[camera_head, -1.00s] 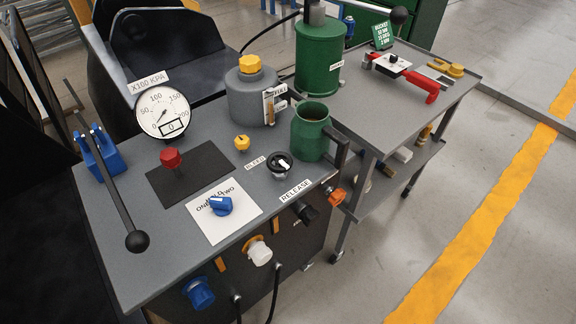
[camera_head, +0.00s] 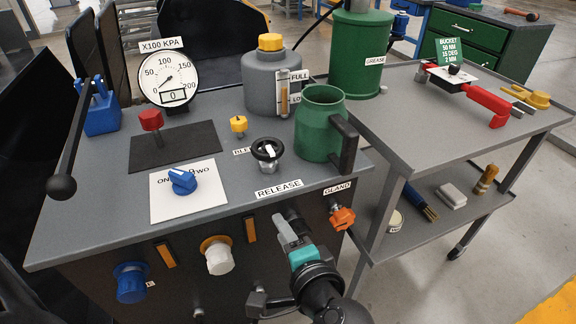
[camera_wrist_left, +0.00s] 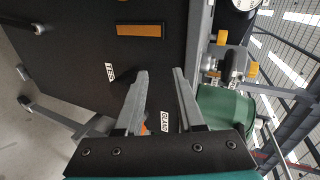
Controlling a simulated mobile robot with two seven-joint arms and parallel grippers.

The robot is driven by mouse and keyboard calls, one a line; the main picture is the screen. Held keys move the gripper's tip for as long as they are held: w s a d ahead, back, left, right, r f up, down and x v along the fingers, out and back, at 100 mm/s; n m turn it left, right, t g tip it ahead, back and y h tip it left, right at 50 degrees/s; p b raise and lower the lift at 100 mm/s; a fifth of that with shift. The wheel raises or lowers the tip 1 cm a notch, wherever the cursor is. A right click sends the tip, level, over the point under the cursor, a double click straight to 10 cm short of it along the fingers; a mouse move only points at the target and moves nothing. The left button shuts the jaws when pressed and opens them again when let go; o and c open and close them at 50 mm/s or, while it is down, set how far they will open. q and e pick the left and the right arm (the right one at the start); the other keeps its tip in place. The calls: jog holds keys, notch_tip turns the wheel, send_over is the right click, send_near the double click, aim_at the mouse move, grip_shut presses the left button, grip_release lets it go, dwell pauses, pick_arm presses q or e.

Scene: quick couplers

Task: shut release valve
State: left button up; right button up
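The release valve (camera_head: 268,153) is a round black knob with a white pointer mark on top. It stands on the grey bench top behind the white RELEASE label (camera_head: 279,190). My left gripper (camera_head: 286,222) is in front of the bench's dark front panel, below that label and apart from the knob. In the left wrist view its two grey fingers (camera_wrist_left: 160,74) stand apart with nothing held between them. My right gripper is not in view.
An orange knob (camera_head: 342,217) sits just right of my left gripper. A green jug (camera_head: 319,120) stands behind and right of the valve. A yellow knob (camera_head: 239,124) and blue switch (camera_head: 183,181) are to the left. White (camera_head: 218,256) and blue (camera_head: 131,284) couplers stick out of the front.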

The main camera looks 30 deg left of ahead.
aim_at(273, 160)
pick_arm(q)
notch_tip(273, 160, up, 8)
jog(key=d+t+y, duration=0.2)
jog(key=y, duration=0.2)
jog(key=b+x, duration=0.1)
jog(key=x, duration=0.3)
jog(key=b+x, duration=0.1)
jog(key=x, duration=0.3)
jog(key=w+b+x, duration=0.1)
jog(key=b+x, duration=0.1)
jog(key=x, duration=0.2)
jog(key=shift+w+d, duration=0.1)
jog(key=shift+w, duration=0.15)
jog(key=shift+w+a+m, duration=0.3)
jog(key=shift+w+a, duration=0.2)
jog(key=shift+a, duration=0.05)
jog(key=shift+w+a+r+b, duration=0.1)
jog(key=shift+w+a+b, duration=0.2)
jog(key=shift+a, duration=0.05)
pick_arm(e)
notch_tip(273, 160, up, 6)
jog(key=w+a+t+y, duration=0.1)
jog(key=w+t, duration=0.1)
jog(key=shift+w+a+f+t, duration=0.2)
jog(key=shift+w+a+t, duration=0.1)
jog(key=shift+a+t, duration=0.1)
pick_arm(q)
grip_shut()
